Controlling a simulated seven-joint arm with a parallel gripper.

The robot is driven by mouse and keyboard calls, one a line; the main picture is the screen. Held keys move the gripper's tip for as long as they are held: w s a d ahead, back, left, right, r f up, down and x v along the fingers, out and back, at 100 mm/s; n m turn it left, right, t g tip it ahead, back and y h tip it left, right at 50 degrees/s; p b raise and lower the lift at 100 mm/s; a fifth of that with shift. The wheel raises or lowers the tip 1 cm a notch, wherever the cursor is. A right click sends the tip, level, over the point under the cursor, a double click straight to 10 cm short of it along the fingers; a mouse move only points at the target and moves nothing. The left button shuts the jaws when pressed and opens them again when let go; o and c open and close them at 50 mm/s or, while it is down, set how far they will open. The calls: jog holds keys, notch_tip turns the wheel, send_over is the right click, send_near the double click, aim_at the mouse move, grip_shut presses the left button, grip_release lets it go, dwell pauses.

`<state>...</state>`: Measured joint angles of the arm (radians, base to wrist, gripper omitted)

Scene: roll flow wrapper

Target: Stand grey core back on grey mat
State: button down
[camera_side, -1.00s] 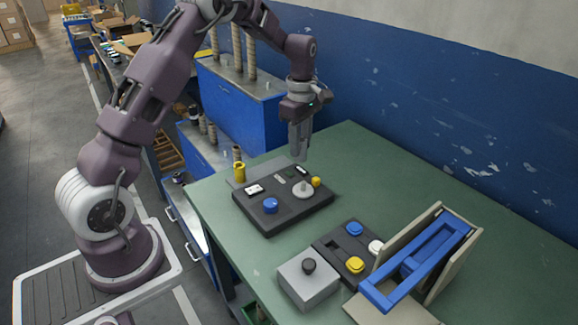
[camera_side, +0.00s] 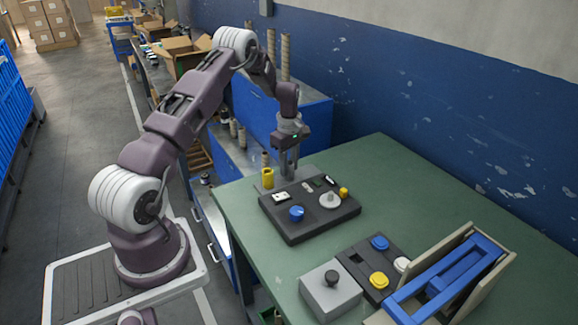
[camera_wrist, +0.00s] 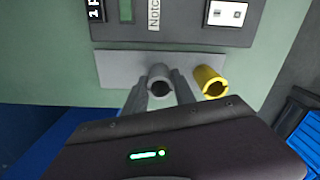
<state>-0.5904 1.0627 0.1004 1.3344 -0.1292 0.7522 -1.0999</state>
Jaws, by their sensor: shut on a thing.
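My gripper (camera_wrist: 160,96) is shut on the grey core (camera_wrist: 160,72), a short hollow tube with its open end facing the wrist camera. In the side view my gripper (camera_side: 289,170) points down behind the dark control panel, beside the yellow core (camera_side: 268,178); the grey core is hard to make out there. In the wrist view the grey core is over the grey mat (camera_wrist: 115,68), left of the yellow core (camera_wrist: 211,82). I cannot tell whether the grey core touches the mat.
The dark control panel (camera_side: 297,232) with a blue knob (camera_side: 297,213) and a grey dial (camera_side: 330,200) lies just in front of the mat. A button box (camera_side: 331,291) and a blue frame (camera_side: 445,275) stand nearer. The green table (camera_side: 430,205) is clear to the right.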

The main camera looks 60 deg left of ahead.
aim_at(289, 165)
jog(key=shift+f, duration=0.1)
jog(key=c, duration=1)
grip_release()
jog(key=shift+c, duration=0.2)
notch_tip(289, 165, up, 11)
jog(key=s+d+r+m+t, duration=0.1)
jog(key=s+d+r+m, duration=0.25)
jog(key=d+r, duration=0.5)
jog(key=s+d+r+m+t, duration=0.1)
jog(key=s+d+r+m, duration=0.1)
jog(key=d+r+m, duration=0.5)
jog(key=s+d+r+m+t, duration=0.2)
jog(key=s+d+r+m, duration=0.3)
jog(key=s+d, duration=0.6)
jog(key=s+d+f+m, duration=0.1)
jog(key=s+d+m, duration=0.1)
jog(key=s, duration=0.3)
jog(key=s+d+m+t, duration=0.1)
jog(key=s+d+m, duration=0.1)
jog(key=s, duration=0.4)
jog(key=shift+s+f+m+t, duration=0.2)
jog(key=shift+f+m+t, duration=0.15)
jog(key=shift+m, duration=0.4)
